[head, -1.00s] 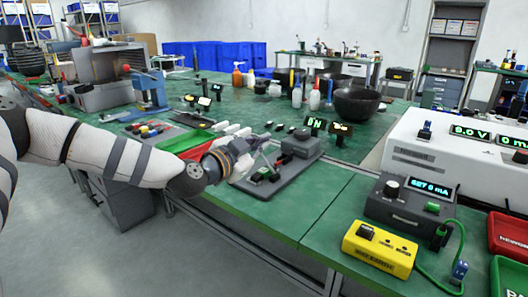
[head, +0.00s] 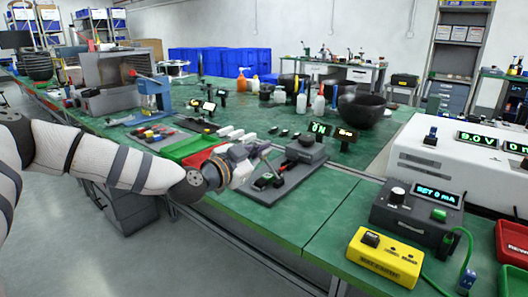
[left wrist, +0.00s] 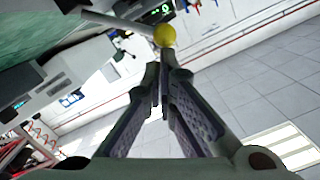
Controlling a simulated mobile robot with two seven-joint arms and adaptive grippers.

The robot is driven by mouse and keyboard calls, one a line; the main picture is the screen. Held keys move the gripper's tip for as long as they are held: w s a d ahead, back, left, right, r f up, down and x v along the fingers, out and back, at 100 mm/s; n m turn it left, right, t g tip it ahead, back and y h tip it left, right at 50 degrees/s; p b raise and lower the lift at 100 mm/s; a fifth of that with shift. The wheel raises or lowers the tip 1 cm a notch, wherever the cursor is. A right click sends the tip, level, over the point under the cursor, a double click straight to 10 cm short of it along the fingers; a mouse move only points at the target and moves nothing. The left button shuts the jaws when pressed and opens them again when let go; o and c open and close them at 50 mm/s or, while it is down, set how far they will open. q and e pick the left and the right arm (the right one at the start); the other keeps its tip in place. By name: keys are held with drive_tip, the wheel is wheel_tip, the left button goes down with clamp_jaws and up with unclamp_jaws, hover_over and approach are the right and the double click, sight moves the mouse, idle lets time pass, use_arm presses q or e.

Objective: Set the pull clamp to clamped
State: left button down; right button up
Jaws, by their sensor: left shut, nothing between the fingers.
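A small black and green clamp-like mechanism (head: 268,181) sits on a grey base plate (head: 290,186) on the green bench; I take it for the pull clamp, but its setting is too small to read. My left gripper (head: 264,150) is just above and left of it, partly hiding that end of the plate. In the left wrist view the fingers (left wrist: 160,72) are closed together and empty. A yellow ball knob (left wrist: 164,36) on a grey rod (left wrist: 115,21) shows just beyond the fingertips; I cannot tell whether they touch. My right gripper is not in view.
A dark grey block (head: 306,151) stands on the plate's far end. A green tray (head: 190,148) lies left of the gripper. A yellow box (head: 384,257), a dark meter (head: 415,207) and a large white instrument (head: 445,165) stand to the right. Bare bench lies between.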

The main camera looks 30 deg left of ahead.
use_arm(q)
drive_tip(key=shift+a, duration=0.15)
drive_tip(key=shift+a+f+n, duration=0.45)
drive_tip(key=shift+a+n, duration=0.15)
drive_tip(key=shift+n, duration=0.4)
drive_tip(key=a+n, duration=0.1)
drive_tip(key=f+n, duration=0.1)
drive_tip(key=shift+w+a+f+n+h+b, duration=0.15)
drive_tip(key=shift+a+f+n+h+b, duration=0.15)
drive_tip(key=shift+a+b, duration=0.05)
drive_tip(key=shift+a+f, duration=0.2)
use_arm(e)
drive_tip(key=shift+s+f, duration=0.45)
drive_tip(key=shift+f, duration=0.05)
use_arm(q)
drive_tip(key=shift+f, duration=0.1)
